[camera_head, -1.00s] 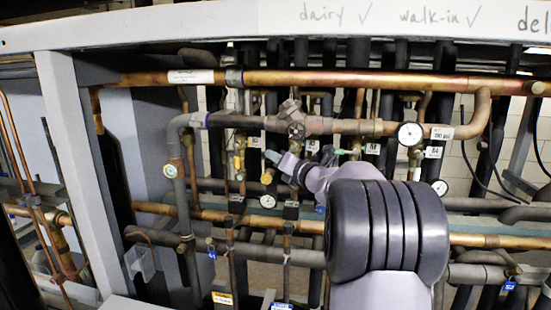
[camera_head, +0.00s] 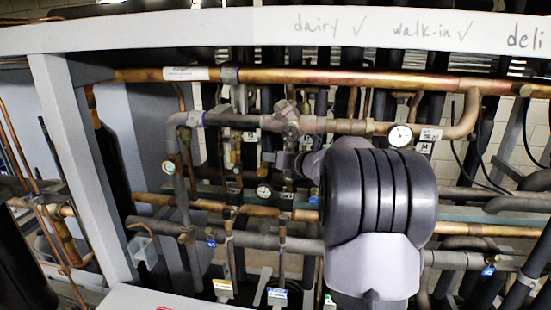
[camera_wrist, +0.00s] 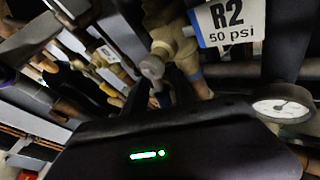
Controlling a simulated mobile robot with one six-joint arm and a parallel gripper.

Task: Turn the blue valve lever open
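Small blue pieces show in the head view: one on the lower left pipe (camera_head: 211,240), one beside my arm (camera_head: 313,200), and one at the lower right (camera_head: 488,270). They are too small to tell which is the valve lever or how it is turned. My gripper (camera_head: 277,158) points left in front of the middle pipes, above the blue piece beside my arm. Its fingers are small and dark there, and I see nothing clearly held. In the wrist view, its black housing with a green light fills the bottom, and no blue lever is clear.
A copper pipe (camera_head: 350,79) crosses above my gripper, with a round gauge (camera_head: 400,136) to the right. The wrist view shows an R2 50 psi tag (camera_wrist: 230,22), a brass fitting (camera_wrist: 153,67) and a gauge (camera_wrist: 283,107) close by. A grey post (camera_head: 80,170) stands left.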

